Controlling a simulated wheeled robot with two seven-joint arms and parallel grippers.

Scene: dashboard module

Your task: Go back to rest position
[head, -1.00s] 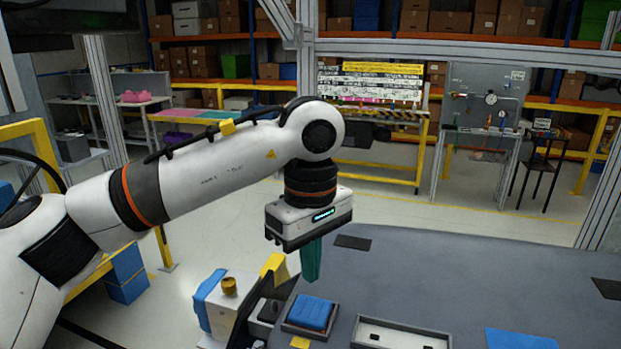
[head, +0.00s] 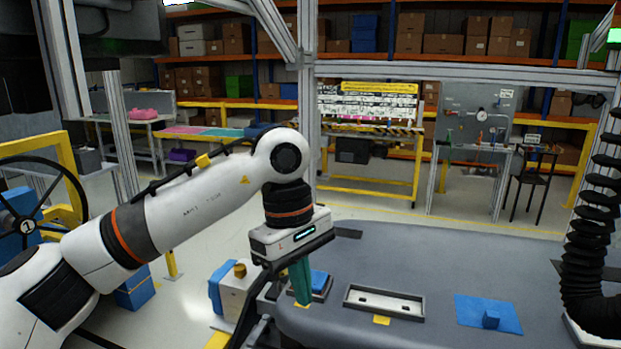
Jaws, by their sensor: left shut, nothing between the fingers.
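My left gripper (head: 301,283) hangs from the left arm with its green fingers pointing down. The fingers are together with nothing between them. They are at the left edge of the grey table (head: 420,250), in front of a small tray holding a blue item (head: 319,281), which they partly hide. I cannot tell whether they touch it. My right gripper is not in view.
A grey tray (head: 384,287) with a white inside lies on the table. A blue mat (head: 470,320) with a small blue block (head: 491,319) lies right of it. A black corrugated hose (head: 592,220) hangs at the right. A handwheel (head: 22,225) stands at the left.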

